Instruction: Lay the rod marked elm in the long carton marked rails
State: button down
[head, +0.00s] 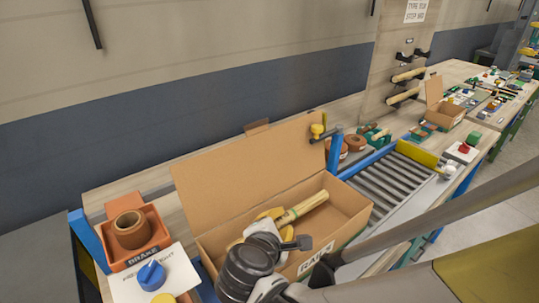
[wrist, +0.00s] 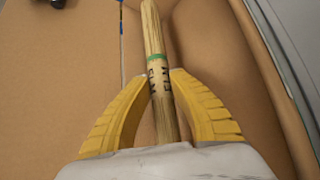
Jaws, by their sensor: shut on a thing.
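The long carton (head: 352,228) with a "RAILS" label on its front wall stands open on the bench in the head view, its lid raised behind. My gripper (head: 277,217), with yellow fingers, is low inside the carton's opening. It is shut on a pale wooden rod (head: 303,207), which points up and right within the carton. In the wrist view the rod (wrist: 152,35) runs between the fingers of my gripper (wrist: 158,77). It has a green band and dark lettering, partly hidden but consistent with elm. Brown cardboard lies behind it. I cannot tell whether the rod touches the carton floor.
An orange bin (head: 118,256) with brown rings stands left of the carton, near a panel with a blue knob (head: 151,274). A roller conveyor (head: 390,181) lies right. Beyond it are a smaller open carton (head: 447,116) and wooden rods (head: 404,97) on a wall rack.

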jog(key=shift+r, duration=0.1)
jog(key=shift+f+b, duration=0.55)
jog(key=shift+f, duration=0.1)
jog(key=c, duration=1.3)
grip_release()
jog(key=shift+o, duration=0.2)
jog(key=shift+r, duration=0.15)
jog(key=shift+r+p, duration=0.3)
jog(key=shift+p, duration=0.15)
jog(key=p+v, duration=0.5)
jog(key=v, duration=0.7)
jog(key=shift+r, duration=0.2)
